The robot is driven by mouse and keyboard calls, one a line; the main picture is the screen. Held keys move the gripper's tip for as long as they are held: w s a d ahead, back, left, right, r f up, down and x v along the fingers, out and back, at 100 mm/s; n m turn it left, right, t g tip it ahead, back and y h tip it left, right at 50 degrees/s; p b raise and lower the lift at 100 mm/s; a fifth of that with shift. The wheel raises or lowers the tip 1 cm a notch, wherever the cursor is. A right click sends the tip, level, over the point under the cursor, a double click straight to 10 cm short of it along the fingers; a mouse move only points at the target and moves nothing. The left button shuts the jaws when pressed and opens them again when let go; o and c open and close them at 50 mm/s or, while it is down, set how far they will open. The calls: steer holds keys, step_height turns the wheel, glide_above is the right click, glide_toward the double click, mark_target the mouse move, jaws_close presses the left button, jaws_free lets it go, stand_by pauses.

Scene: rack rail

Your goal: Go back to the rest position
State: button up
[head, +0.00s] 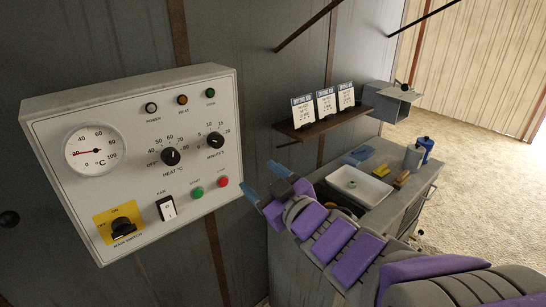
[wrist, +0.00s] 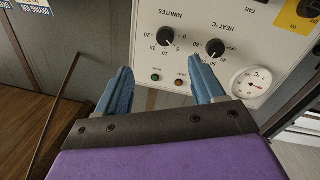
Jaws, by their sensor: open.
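My gripper (head: 264,182) is open and empty, with its blue fingers spread apart. In the head view it is in the air just right of the white control panel (head: 130,185), near the panel's lower right corner. In the wrist view my gripper (wrist: 158,66) points toward the panel (wrist: 225,20), which appears turned over. My purple and grey arm reaches in from the lower right.
The panel carries a temperature dial (head: 94,149), a heat knob (head: 170,156), a minutes knob (head: 215,140) and a yellow-backed main switch (head: 121,226). Open floor lies beyond.

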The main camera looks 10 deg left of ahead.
steer(key=w+d+f+m+h, duration=0.1)
steer(key=d+f+m+h, duration=0.25)
steer(key=d, duration=0.35)
steer(key=w+d+f+m+h, duration=0.1)
steer(key=d+f+m+h, duration=0.1)
steer(key=d+h, duration=0.35)
steer(key=s+d+f+m+g+h, duration=0.35)
steer(key=s+d+f, duration=0.25)
steer(key=d, duration=0.4)
steer(key=s+d+f+m+g+h, duration=0.1)
steer(key=s+d+f+m+g, duration=0.3)
steer(key=s, duration=0.7)
steer(key=s+a+f+g, duration=0.1)
steer(key=s+g, duration=0.2)
steer(key=s, duration=0.5)
steer(key=s+a+f+g+y, duration=0.1)
steer(key=s+a+f+g, duration=0.1)
steer(key=s+g, duration=0.2)
steer(key=s, duration=0.3)
steer(key=shift+s, duration=0.4)
